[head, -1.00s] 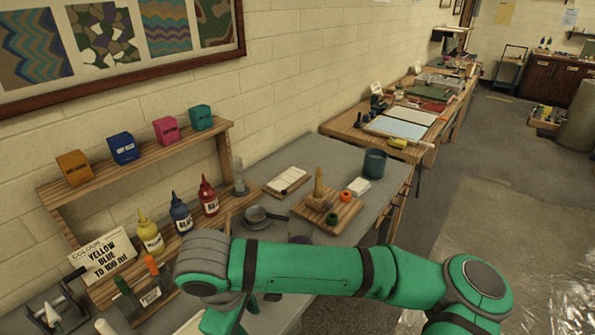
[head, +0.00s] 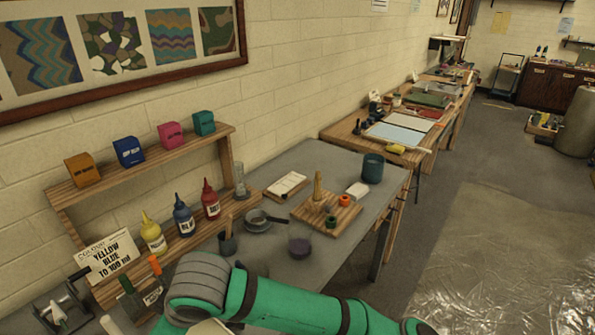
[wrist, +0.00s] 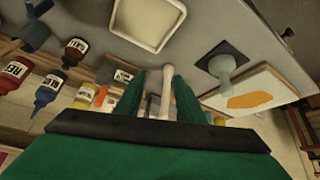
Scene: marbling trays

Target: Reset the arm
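My gripper (wrist: 159,78) shows in the wrist view as two green fingers with a clear gap between them. A pale rod-like thing (wrist: 166,92) shows in the gap, nearer the right finger. I cannot tell how far beyond the fingers it lies, but the fingers do not look closed on it. In the head view my green arm reaches across the bottom, over the near part of the grey bench (head: 330,160); the gripper itself is hidden there or below the picture.
A wooden rack (head: 215,142) with paint boxes, squeeze bottles and a label card (head: 107,256) stands against the wall. A cream tray (wrist: 149,20) shows in the wrist view.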

